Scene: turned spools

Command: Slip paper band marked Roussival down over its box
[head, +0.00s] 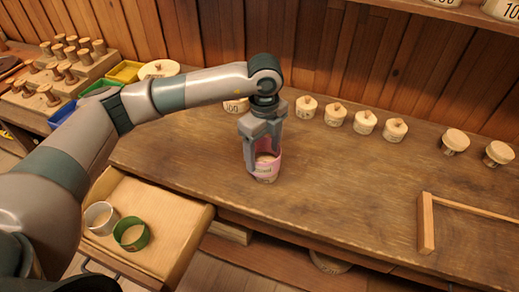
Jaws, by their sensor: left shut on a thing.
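A pink paper band (276,169) is at the front middle of the bench, between the fingers of my left gripper (264,163). The gripper points straight down and is shut on the band. A pale round box (265,158) shows inside the band, so the band appears to be around it. The lettering on the band is partly covered and too small to read. How far down the band sits is hard to tell. My right gripper is not in view.
An open drawer (168,213) at the front left holds a grey-white band (100,217) and a green band (131,235). Several small lidded boxes (365,122) line the back. A wooden frame (426,224) lies at right.

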